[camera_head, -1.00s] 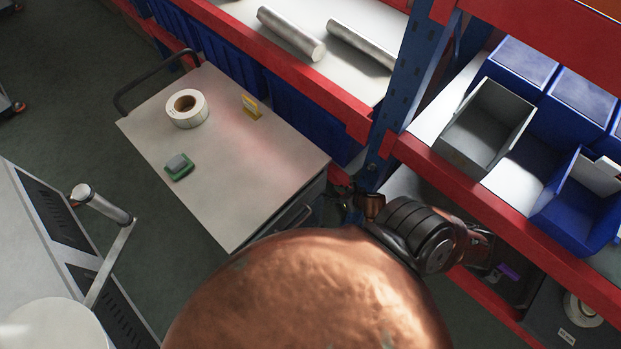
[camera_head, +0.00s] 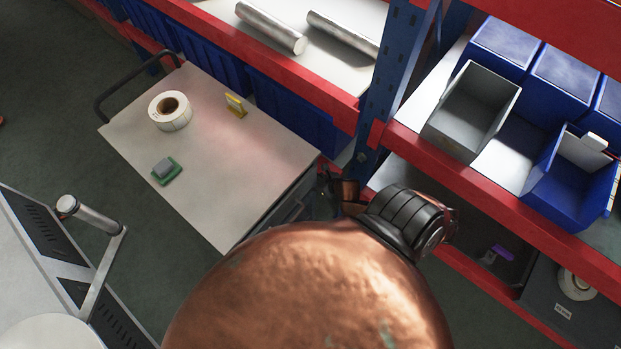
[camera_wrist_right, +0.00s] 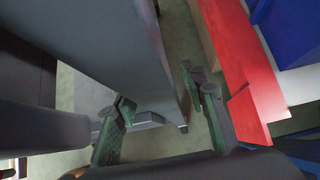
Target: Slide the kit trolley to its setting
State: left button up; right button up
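The kit trolley (camera_head: 222,205) has a pale grey top and a black push handle (camera_head: 120,92) at its far left end. It stands alongside the blue and red rack. A label roll (camera_head: 170,111), a green and grey piece (camera_head: 166,171) and a yellow stand (camera_head: 236,106) are on its top. My right gripper (camera_head: 332,187) is by the trolley's near right end, mostly hidden by my copper arm. In the right wrist view, my right gripper (camera_wrist_right: 160,95) has its fingers apart, with the trolley's grey side (camera_wrist_right: 100,40) close by. Contact cannot be told. My left gripper is out of view.
The rack's red beam (camera_head: 470,185) and blue post (camera_head: 385,80) are close to my right arm. Blue bins (camera_head: 575,185) and a grey bin (camera_head: 470,110) sit on its shelf. A pale machine with a lever (camera_head: 100,265) stands at lower left. Bare floor (camera_head: 60,140) lies left of the trolley.

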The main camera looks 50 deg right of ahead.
jog(key=shift+c, duration=0.7)
grip_shut()
